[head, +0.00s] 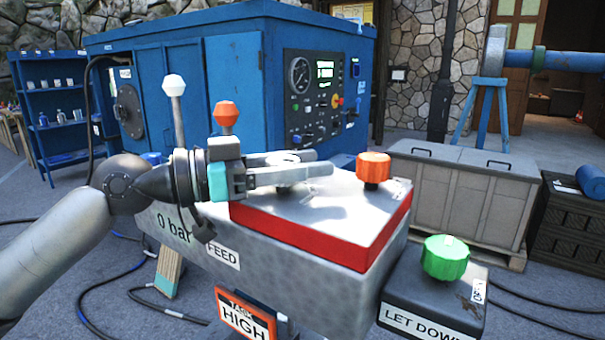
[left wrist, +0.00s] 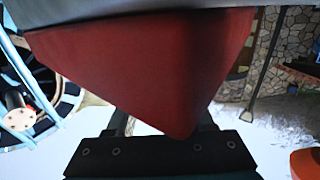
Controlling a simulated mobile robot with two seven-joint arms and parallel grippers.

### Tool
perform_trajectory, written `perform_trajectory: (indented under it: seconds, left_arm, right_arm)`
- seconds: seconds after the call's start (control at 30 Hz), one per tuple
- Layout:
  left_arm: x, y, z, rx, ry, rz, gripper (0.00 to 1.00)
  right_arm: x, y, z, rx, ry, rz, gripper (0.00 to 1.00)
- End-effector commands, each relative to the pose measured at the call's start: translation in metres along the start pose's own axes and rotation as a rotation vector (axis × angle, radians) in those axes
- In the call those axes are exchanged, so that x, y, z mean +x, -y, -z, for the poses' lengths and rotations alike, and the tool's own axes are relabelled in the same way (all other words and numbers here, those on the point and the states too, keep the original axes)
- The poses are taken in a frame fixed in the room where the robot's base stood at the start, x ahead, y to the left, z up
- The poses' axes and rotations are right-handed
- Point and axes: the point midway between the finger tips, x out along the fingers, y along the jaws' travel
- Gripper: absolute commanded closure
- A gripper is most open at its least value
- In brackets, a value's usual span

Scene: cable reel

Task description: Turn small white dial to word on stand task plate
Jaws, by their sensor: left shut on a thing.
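My left gripper (head: 318,164) reaches in from the left over the pale top of the stand (head: 345,215). Its fingers are shut on the small white dial (head: 288,187), of which only a pale edge shows at the fingers. The dial's pointing direction is hidden. The task plate (head: 245,318), with an orange border, hangs on the stand's front and reads "HIGH". In the left wrist view, a dark red wedge-shaped part fills the middle and hides the fingertips and dial. My right gripper is not in view.
An orange knob (head: 373,168) stands right of the fingers. A green knob (head: 445,258) sits on a dark "LET DOWN" box (head: 430,308). White-tipped (head: 174,86) and orange-tipped (head: 226,115) levers rise near my wrist. A blue machine cabinet (head: 240,70) and a grey chest (head: 455,195) stand behind.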

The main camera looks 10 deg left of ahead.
Motion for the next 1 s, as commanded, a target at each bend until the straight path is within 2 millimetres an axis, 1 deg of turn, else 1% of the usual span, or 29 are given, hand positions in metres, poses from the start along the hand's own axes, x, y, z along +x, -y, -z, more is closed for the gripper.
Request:
perform_trajectory:
  seconds: [0.4,0.43,0.6,0.7,1.0]
  left_arm:
    - [-0.0001,-0.0002,0.0021,0.001,-0.004,-0.003,1.00]
    - [-0.0001,-0.0001,0.0021,0.001,-0.004,-0.002,0.47]
    - [0.0000,-0.0002,0.0015,0.000,-0.003,-0.003,0.28]
    - [0.0000,-0.0002,0.0011,0.000,-0.002,-0.003,0.18]
    - [0.0006,-0.0004,0.0007,0.000,-0.001,-0.003,0.18]
  right_arm:
    - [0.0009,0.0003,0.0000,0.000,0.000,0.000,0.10]
    - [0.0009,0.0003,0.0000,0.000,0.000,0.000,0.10]
    - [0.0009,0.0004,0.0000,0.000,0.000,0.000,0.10]
    - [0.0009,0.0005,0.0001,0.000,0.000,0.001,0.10]
    - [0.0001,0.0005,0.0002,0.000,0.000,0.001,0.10]
